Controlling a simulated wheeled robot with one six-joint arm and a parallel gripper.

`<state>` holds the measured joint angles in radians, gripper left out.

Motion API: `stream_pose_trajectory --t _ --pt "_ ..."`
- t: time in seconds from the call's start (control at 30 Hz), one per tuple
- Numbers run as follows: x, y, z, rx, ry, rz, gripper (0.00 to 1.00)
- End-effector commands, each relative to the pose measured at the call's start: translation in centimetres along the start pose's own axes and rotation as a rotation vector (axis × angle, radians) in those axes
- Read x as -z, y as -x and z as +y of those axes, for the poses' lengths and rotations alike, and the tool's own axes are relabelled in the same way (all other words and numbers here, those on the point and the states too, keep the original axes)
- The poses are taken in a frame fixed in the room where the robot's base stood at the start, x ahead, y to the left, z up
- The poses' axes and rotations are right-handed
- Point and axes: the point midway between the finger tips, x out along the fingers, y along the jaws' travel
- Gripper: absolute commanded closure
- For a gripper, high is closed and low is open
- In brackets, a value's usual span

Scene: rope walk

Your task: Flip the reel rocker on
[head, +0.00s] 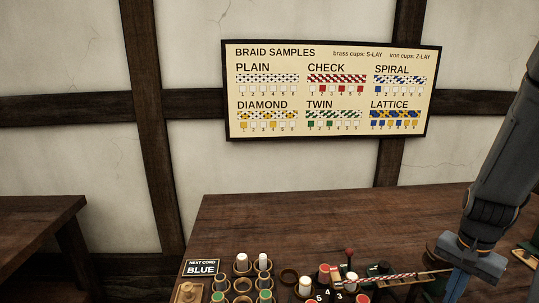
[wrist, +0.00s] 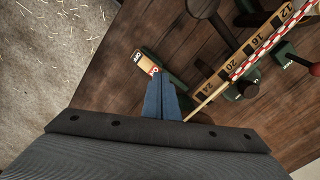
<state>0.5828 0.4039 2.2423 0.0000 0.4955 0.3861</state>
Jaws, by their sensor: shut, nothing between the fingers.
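In the wrist view, a small rocker (wrist: 142,64) with a pale, orange-edged face and green sides sits near the table's edge. Lettering that looks like OFF is on its upper part, and a red-and-white mark shows by my fingertips. My gripper (wrist: 157,76) has its blue fingers shut and empty, with the tips over the rocker's lower end, which they partly hide. I cannot tell whether they touch it or which way it is tipped. In the head view, my gripper (head: 456,287) is low at the right, and I cannot make out the rocker there.
A numbered scale bar (wrist: 231,66) and a red-and-white cord (wrist: 262,47) run close right of my fingers. A red-knobbed lever (wrist: 314,69) stands beyond. Cups and bobbins (head: 263,262) crowd the table's front. A braid samples board (head: 331,91) hangs on the wall.

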Motion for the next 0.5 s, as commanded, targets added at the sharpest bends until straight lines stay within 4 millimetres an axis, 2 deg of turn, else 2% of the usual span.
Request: stream_pose_trajectory --t 0.5 --pt "-0.03 -0.98 0.02 0.000 0.000 -0.001 1.00"
